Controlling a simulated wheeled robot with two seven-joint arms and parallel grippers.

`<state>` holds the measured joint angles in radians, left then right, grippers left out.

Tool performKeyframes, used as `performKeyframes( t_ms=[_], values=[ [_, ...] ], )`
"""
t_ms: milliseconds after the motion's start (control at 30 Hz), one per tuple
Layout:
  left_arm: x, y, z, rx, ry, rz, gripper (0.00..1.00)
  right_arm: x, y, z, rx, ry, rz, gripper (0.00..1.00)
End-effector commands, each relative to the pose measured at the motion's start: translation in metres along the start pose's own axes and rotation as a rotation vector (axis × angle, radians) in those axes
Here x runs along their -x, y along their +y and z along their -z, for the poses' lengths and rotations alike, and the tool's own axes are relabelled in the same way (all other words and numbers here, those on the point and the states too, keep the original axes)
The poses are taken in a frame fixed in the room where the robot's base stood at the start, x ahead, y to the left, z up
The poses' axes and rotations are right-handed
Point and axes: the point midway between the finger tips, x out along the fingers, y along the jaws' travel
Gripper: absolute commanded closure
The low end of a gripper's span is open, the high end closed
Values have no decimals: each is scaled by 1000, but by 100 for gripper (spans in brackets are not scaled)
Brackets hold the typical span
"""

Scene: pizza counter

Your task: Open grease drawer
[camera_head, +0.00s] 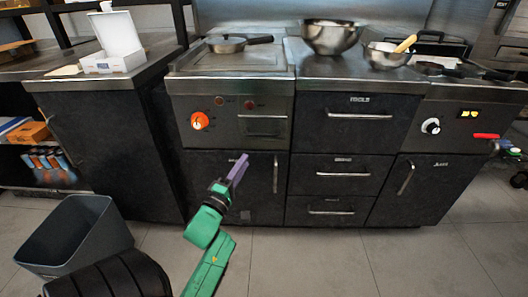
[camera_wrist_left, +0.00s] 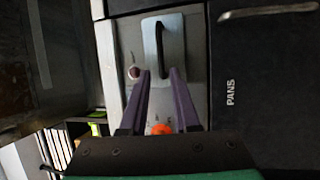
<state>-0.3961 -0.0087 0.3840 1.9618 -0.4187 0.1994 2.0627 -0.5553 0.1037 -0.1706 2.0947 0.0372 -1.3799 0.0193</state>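The grease drawer (camera_head: 265,125) appears to be the small steel front with a bar handle on the left cooker unit, right of the orange knob. In the left wrist view, turned sideways, it is a pale plate (camera_wrist_left: 174,30) with a dark handle (camera_wrist_left: 159,42); it looks shut. My left gripper (camera_head: 241,163) has purple fingers, seen in front of the lower cabinet door, below the drawer. In the wrist view its fingers (camera_wrist_left: 159,72) are apart with nothing between them, lined up on the handle's near end; contact cannot be told.
The orange knob (camera_head: 200,121) sits left of the drawer; a door with a vertical handle (camera_head: 276,174) is below. A pan (camera_head: 228,45) and steel bowls (camera_head: 331,38) stand on top. A grey bin (camera_head: 75,232) is at the lower left.

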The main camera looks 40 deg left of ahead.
Motion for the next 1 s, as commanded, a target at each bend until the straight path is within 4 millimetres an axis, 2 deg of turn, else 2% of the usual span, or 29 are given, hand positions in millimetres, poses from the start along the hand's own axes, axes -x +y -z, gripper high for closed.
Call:
performKeyframes(
  t_ms=[167,400,500,667,900,933,1000],
  values=[
    [-36,2,0,-1,-1,-2,70,15,-2,3,4,7,5,50],
    [-101,0,-1,-2,-1,0,70,46,-6,4,13,18,16,50],
    [-122,0,0,-2,0,2,70,56,-8,2,18,24,22,50],
    [-140,0,0,-1,0,5,70,63,-11,5,26,44,30,50],
    [-141,1,0,0,0,6,70,65,-12,5,27,46,31,50],
    [-141,1,0,0,0,6,78,65,-12,5,27,46,31,50],
    [-141,1,0,0,-1,6,100,65,-12,5,27,46,31,50]
  ],
)
